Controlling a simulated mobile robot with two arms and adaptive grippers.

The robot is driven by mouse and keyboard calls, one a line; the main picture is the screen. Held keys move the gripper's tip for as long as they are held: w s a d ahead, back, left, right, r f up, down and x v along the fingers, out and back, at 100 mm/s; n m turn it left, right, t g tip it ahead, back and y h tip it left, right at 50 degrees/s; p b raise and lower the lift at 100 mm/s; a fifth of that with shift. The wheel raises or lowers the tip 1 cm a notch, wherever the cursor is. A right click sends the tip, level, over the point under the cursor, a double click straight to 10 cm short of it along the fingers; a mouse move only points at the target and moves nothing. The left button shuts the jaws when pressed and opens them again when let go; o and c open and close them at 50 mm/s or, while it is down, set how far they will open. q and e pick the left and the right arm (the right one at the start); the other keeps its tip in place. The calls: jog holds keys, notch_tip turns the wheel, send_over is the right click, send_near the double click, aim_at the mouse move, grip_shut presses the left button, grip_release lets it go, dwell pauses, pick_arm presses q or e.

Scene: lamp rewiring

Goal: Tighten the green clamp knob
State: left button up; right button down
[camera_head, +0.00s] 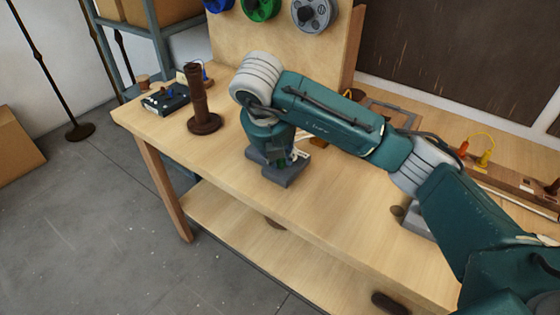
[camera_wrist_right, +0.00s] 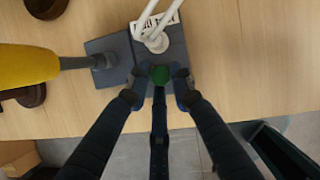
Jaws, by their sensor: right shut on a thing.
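The green clamp knob (camera_wrist_right: 159,75) shows in the right wrist view, at the near edge of a dark grey clamp block (camera_wrist_right: 112,45). My right gripper (camera_wrist_right: 158,88) is shut on the knob, with one finger on each side of it. In the head view my right gripper (camera_head: 270,160) points down at the grey block (camera_head: 285,176) near the table's front edge, and the knob is hidden there behind the gripper and arm. A white cord (camera_wrist_right: 152,28) rises from the block by a label. My left gripper is not in view.
A brown wooden post (camera_head: 199,92) on a round base stands left of the block, with a dark device (camera_head: 165,99) behind it. A yellow-handled tool (camera_wrist_right: 30,66) reaches the block's left side. Spools (camera_head: 312,14) hang on the back panel.

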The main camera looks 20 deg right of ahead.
jog(key=shift+w+d+r+m+h+p, duration=0.1)
jog(key=shift+w+r+m+h+p, duration=0.1)
jog(key=shift+r+m+p, duration=0.25)
jog(key=shift+w+r+m+h+p, duration=0.1)
jog(key=shift+m+h+p, duration=0.15)
jog(key=shift+m, duration=0.3)
jog(key=m+p, duration=0.1)
jog(key=m, duration=0.1)
jog(key=m+g+p, duration=0.1)
jog(key=shift+w+m+g+h, duration=0.1)
jog(key=shift+m+g+h, duration=0.2)
jog(key=shift+m+h, duration=0.1)
jog(key=m+g+p, duration=0.1)
jog(key=m, duration=0.2)
jog(key=shift+w+f, duration=0.1)
jog(key=shift+f, duration=0.1)
jog(key=shift+f+m+g+p, duration=0.1)
jog(key=shift+m+g+p, duration=0.2)
jog(key=shift+m+g, duration=0.85)
jog(key=shift+m+t, duration=0.35)
jog(key=shift+m, duration=0.3)
jog(key=c, duration=1.6)
grip_release()
jog(key=shift+d, duration=0.1)
jog(key=shift+o, duration=0.2)
jog(key=shift+f, duration=0.1)
